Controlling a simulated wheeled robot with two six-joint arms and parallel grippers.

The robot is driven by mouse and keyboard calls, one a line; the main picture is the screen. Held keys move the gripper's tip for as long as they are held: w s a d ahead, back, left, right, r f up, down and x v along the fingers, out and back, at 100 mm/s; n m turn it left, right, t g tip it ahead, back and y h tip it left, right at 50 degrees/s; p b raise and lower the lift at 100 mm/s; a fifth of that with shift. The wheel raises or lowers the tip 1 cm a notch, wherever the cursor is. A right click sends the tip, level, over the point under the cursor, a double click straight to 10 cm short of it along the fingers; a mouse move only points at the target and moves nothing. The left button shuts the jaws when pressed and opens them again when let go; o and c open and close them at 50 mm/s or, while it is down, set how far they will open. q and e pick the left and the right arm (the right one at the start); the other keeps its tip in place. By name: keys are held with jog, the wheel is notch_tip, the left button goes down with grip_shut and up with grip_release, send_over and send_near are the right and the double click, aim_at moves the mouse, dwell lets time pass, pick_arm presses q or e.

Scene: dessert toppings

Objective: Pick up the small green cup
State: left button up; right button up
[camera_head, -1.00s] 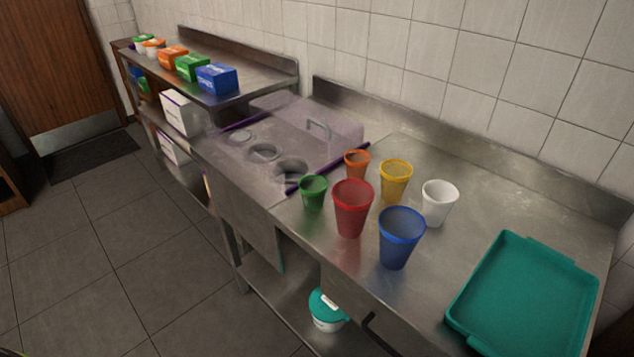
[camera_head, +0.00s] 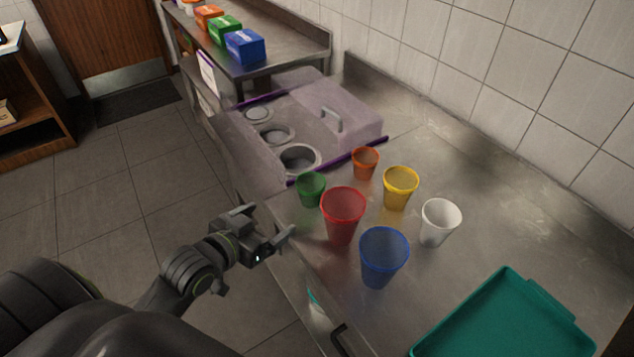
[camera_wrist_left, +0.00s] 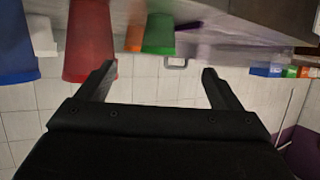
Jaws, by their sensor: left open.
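The small green cup (camera_head: 311,189) stands upright on the steel counter, at the left end of the cup group and beside the red cup (camera_head: 342,216). My left gripper (camera_head: 267,226) is open and empty at the counter's front edge, left of and nearer than the green cup, and apart from it. In the left wrist view, which appears upside down, the green cup (camera_wrist_left: 160,35) shows beyond the open fingers (camera_wrist_left: 157,82), between them and above. The red cup (camera_wrist_left: 90,42) shows near the left finger. My right gripper is not in view.
Near the green cup stand an orange cup (camera_head: 364,163), a yellow cup (camera_head: 400,188), a white cup (camera_head: 439,222) and a blue cup (camera_head: 383,258). A teal tray (camera_head: 530,279) lies at the lower right.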

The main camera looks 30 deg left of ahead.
aim_at(303, 193)
pick_arm(q)
jog(key=x, duration=0.3)
jog(key=r+p+x, duration=0.1)
jog(key=x, duration=0.6)
jog(key=shift+w+d+r+p, duration=0.15)
jog(key=shift+w+d+p, duration=0.2)
jog(key=shift+w, duration=0.15)
jog(key=shift+w+f, duration=0.2)
jog(key=shift+w, duration=0.7)
jog(key=shift+p+x, duration=0.75)
jog(key=shift+x, duration=1.5)
jog(key=shift+a, duration=0.1)
